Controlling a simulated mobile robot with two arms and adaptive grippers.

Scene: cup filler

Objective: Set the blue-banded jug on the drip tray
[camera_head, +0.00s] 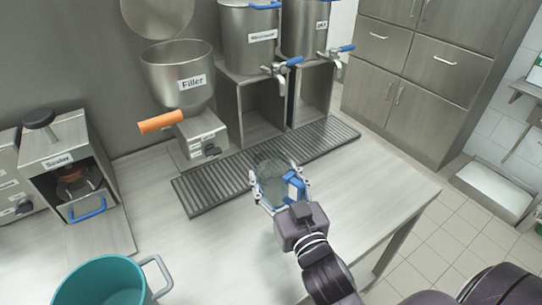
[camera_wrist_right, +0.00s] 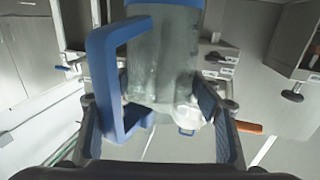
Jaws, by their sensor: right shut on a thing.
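The clear jug (camera_head: 268,168) has a blue handle, and its blue band shows in the wrist view (camera_wrist_right: 165,4). My right gripper (camera_head: 277,183) is shut on the jug, with a finger on either side of it, as the wrist view also shows (camera_wrist_right: 160,115). The drip tray (camera_head: 203,192) is a long, dark ribbed grate along the back of the table. In the head view the jug overlaps the tray's front edge. I cannot tell whether its base touches the tray. My left gripper is not in view.
The filler (camera_head: 182,80) with an orange handle and two tapped steel urns (camera_head: 250,40) stand behind the tray. A sealer (camera_head: 65,160) is at the left. A teal pot (camera_head: 100,285) is at the front left. The table right of the jug is clear.

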